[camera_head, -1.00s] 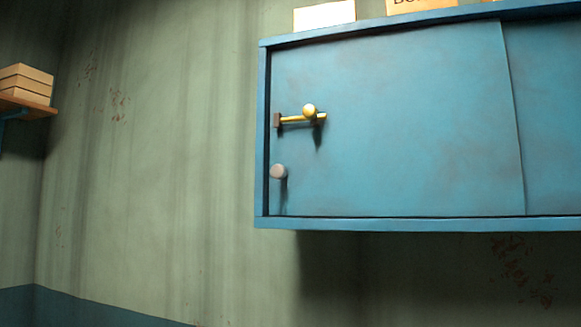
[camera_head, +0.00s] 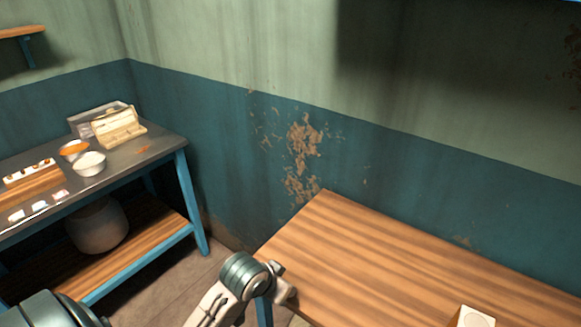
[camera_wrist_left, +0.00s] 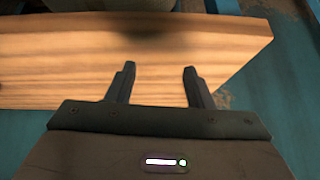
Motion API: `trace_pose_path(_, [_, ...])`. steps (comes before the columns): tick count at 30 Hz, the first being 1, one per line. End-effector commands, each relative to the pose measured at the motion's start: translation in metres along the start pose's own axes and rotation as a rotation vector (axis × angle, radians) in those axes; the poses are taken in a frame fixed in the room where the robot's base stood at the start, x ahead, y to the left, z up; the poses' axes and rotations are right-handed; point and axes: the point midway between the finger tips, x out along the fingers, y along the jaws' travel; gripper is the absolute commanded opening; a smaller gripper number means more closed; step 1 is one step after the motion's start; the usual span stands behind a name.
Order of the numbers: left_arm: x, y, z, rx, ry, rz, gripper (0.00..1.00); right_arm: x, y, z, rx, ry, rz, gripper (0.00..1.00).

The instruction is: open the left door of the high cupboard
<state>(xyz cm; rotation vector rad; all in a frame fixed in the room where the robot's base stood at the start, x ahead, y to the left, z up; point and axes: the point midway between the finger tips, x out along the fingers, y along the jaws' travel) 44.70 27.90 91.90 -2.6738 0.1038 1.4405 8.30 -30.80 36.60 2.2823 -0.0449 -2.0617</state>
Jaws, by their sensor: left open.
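The high cupboard and its left door are out of both current views, apart from a thin blue sliver (camera_head: 540,1) at the top right of the head view, which may be its lower edge. My left gripper (camera_wrist_left: 160,70) is open in the left wrist view, with nothing between its two dark fingers. It points over a wooden surface. In the head view, links of my left arm show at the bottom; the gripper's fingers cannot be made out there. My right gripper is not in view.
A wooden tabletop (camera_head: 390,260) fills the lower right, mostly bare. A pale object (camera_head: 475,317) is cut off at its front edge. At left, a dark-topped table (camera_head: 135,155) carries bowls (camera_head: 89,164), an open carton (camera_head: 118,126) and small items. A pot (camera_head: 97,225) stands on its lower shelf.

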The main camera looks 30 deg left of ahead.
Motion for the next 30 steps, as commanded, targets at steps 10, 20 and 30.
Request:
trace_pose_path(10, [-0.053, -0.031, -0.154, 0.038, 0.226, 0.023, 0.47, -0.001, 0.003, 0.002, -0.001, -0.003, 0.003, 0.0])
trace_pose_path(20, [-0.167, -0.07, -0.3, 0.076, 0.465, 0.036, 0.47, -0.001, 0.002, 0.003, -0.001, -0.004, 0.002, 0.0])
trace_pose_path(30, [-0.339, -0.108, -0.396, 0.108, 0.704, 0.034, 0.47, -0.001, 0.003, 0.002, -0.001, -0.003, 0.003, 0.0])
